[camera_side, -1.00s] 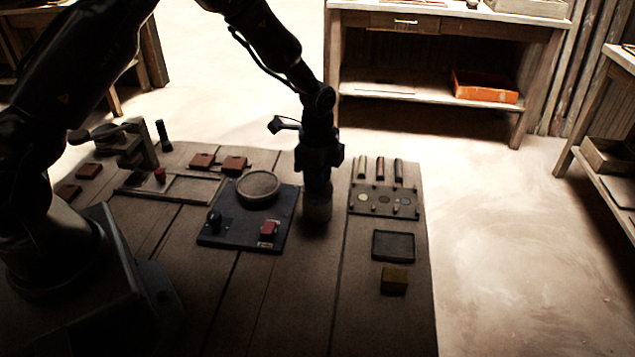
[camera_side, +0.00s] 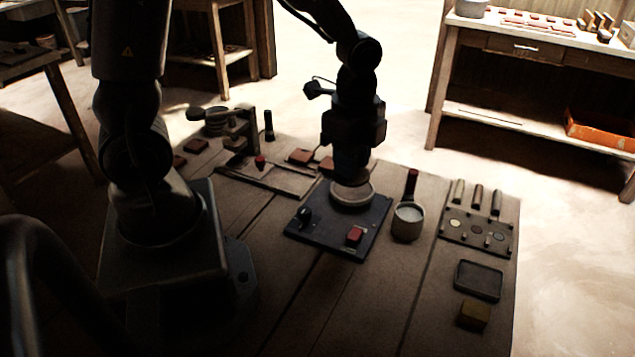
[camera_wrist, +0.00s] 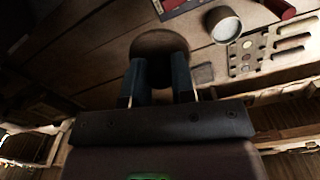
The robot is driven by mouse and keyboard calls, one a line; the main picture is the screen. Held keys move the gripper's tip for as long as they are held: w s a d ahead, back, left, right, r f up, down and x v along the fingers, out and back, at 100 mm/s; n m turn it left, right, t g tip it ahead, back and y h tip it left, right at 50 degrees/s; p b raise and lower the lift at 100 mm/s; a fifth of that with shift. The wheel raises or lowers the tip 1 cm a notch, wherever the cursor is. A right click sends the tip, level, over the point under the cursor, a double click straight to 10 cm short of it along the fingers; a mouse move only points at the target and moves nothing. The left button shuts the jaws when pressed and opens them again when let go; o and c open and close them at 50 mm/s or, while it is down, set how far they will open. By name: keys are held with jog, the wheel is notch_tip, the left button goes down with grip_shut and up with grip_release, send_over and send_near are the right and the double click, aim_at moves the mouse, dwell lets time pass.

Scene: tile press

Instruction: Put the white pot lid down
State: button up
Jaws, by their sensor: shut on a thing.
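In the wrist view my gripper (camera_wrist: 159,75) is shut on the pot lid (camera_wrist: 160,42), a round disc dark with shadow. The white pot (camera_side: 407,222) stands uncovered right of the board, with pale contents showing. It also shows in the wrist view (camera_wrist: 225,27).
A red-topped cylinder (camera_side: 411,185) stands behind the pot. A red block (camera_side: 354,237) sits on the board's front corner. A panel with discs (camera_side: 475,238), a black tray (camera_side: 478,280) and a yellowish block (camera_side: 473,316) lie to the right. The front planks are bare.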

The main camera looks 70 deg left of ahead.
jog(key=s+a+f+n, duration=0.4)
jog(key=a, duration=0.5)
jog(key=n, duration=0.5)
send_over(263, 211)
notch_tip(263, 211, down, 10)
jog(key=shift+r, duration=0.1)
jog(key=shift+f, duration=2.1)
jog(key=o, duration=0.9)
jog(key=shift+f, duration=0.15)
